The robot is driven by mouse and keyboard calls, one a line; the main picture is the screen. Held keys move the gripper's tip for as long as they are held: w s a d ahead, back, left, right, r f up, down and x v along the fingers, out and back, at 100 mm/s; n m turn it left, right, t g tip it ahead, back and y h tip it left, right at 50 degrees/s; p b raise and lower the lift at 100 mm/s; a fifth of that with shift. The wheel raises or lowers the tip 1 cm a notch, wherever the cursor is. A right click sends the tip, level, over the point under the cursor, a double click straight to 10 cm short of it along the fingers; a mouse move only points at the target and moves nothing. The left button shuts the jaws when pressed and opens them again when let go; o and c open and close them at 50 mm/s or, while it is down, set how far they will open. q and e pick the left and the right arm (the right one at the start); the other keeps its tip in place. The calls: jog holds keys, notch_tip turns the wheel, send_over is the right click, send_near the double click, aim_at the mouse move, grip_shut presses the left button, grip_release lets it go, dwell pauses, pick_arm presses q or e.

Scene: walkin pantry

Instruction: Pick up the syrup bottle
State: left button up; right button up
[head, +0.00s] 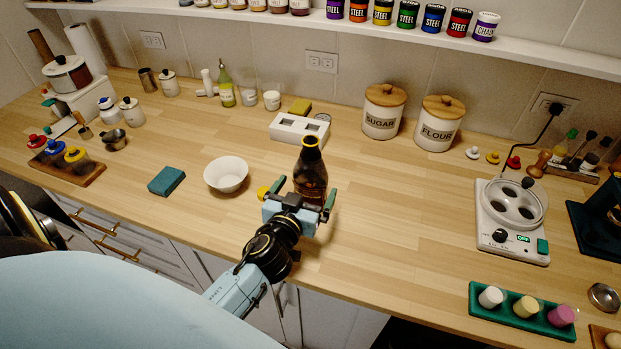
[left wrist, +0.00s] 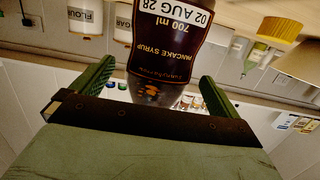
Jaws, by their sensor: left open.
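In the left wrist view the bottle (left wrist: 165,45) appears upside down, with a "pancake syrup 700 ml" label. My left gripper (head: 302,195) is at the near side of the bottle, with its green fingers spread. In the left wrist view the open fingers (left wrist: 150,82) lie to either side of the bottle's dark upper part, with gaps visible. The lower part of the bottle is partly hidden behind my gripper in the head view. My right gripper is not in view.
A white bowl (head: 226,174) and a teal block (head: 166,181) are left of the bottle. Sugar (head: 383,111) and flour (head: 439,123) canisters stand behind.

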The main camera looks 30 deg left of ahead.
aim_at(306, 188)
pick_arm(q)
jog(key=x, duration=0.3)
jog(key=shift+w+a+r, duration=0.1)
jog(key=shift+w+r, duration=0.05)
jog(key=shift+w, duration=0.25)
jog(key=c, duration=1.6)
jog(key=shift+r, duration=0.2)
